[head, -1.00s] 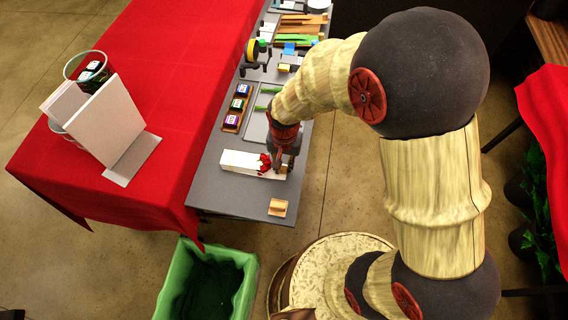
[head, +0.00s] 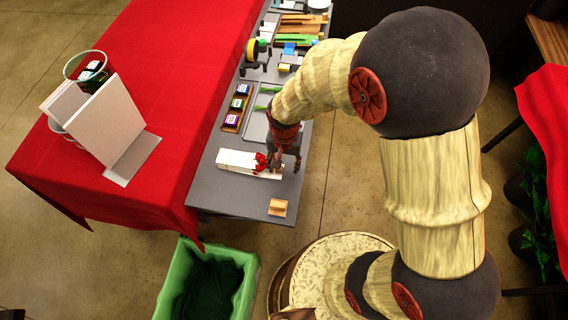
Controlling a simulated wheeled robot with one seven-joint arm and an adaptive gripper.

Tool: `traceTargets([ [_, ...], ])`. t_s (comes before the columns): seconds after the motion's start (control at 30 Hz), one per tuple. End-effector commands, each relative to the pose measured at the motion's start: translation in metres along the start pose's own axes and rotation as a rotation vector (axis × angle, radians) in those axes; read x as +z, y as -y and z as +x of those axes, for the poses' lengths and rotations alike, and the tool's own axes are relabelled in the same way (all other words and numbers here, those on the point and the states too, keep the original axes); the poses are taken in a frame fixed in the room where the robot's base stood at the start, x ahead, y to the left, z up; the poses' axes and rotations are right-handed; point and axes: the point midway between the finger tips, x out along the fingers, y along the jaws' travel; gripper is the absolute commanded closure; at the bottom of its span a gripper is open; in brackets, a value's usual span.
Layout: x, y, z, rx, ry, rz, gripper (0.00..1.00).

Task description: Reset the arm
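My gripper (head: 275,168) hangs from my arm at the near end of the grey work surface. It is just above the right part of a long white box-like piece (head: 236,161). A small red object (head: 260,162) shows on or beside the white piece, at the gripper's left side. The fingers look spread apart, with a gap between them. I see nothing clearly held. The arm hides part of the grey surface behind it.
A grey work surface (head: 210,192) runs along the red-covered table (head: 190,60). A small wooden block (head: 278,207) sits at its near edge. Small jars in a tray (head: 231,120) and tools stand farther back. A green bin (head: 248,290) stands on the floor in front.

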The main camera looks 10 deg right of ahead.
Motion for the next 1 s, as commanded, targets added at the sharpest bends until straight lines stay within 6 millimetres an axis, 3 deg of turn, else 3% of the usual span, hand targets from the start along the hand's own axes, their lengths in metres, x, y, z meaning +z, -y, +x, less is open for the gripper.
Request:
traceTargets([
  [0.43, 0.0, 0.0, -0.003, -0.001, -0.001, 0.0, 0.47],
  [1.0, 0.0, 0.001, -0.039, -0.001, -0.001, 0.0, 0.47],
])
